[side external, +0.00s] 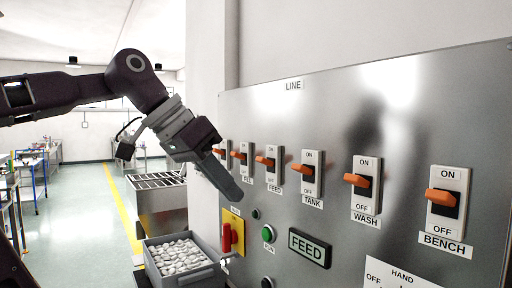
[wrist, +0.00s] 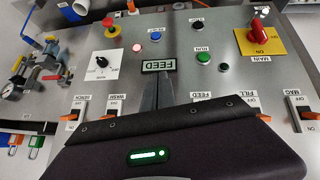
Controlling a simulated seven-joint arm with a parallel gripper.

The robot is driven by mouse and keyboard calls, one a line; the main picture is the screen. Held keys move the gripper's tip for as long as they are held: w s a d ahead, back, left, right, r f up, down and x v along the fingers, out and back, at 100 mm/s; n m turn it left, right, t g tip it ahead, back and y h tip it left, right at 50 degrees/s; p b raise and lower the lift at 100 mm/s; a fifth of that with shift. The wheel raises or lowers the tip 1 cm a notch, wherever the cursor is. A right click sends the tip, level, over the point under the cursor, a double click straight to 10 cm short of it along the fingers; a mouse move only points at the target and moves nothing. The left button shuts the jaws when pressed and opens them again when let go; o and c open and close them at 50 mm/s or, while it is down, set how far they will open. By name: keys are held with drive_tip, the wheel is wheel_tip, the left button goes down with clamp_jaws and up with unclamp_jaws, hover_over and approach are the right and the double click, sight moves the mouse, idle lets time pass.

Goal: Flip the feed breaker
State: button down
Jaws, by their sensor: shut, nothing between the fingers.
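The feed breaker (side external: 273,164) is a white plate with an orange lever (side external: 263,161), third from the left in the panel's row. ON is printed above its lever, and a FEED label is below it. The lever juts outward; I cannot tell whether it is at ON or OFF. My gripper (side external: 238,196) is shut and empty, in front of the panel, below and left of the feed breaker and apart from it in the picture. In the wrist view, which is upside down, my fingers (wrist: 166,88) point toward the FEED sign, and the gripper body hides most of the feed breaker.
The neighbouring breakers, including tank (side external: 312,172), wash (side external: 366,184) and bench (side external: 449,200), have similar jutting levers. Below are a red main switch (side external: 227,238), push buttons and a green FEED sign (side external: 310,247). A grey bin (side external: 185,260) of pale pieces stands below left.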

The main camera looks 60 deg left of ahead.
drive_tip(key=w+a+r+t, duration=0.1)
drive_tip(key=a+r, duration=0.3)
drive_tip(key=r, duration=0.4)
drive_tip(key=w+a+r+m+t+y, duration=0.1)
drive_tip(key=w+a+r, duration=0.3)
drive_tip(key=r, duration=0.4)
drive_tip(key=shift+a+t, duration=0.25)
drive_tip(key=shift+t, duration=0.15)
drive_tip(key=shift+w, duration=0.15)
hover_over(265, 161)
drive_tip(key=a, duration=0.1)
wheel_tip(265, 161, down, 6)
drive_tip(key=shift+a+f, duration=0.1)
drive_tip(key=shift+s+f, duration=0.3)
drive_tip(key=shift+f, duration=0.3)
drive_tip(key=shift+s+f, duration=0.25)
drive_tip(key=shift+f, duration=0.35)
drive_tip(key=shift+s+f, duration=0.3)
drive_tip(key=shift+f, duration=0.3)
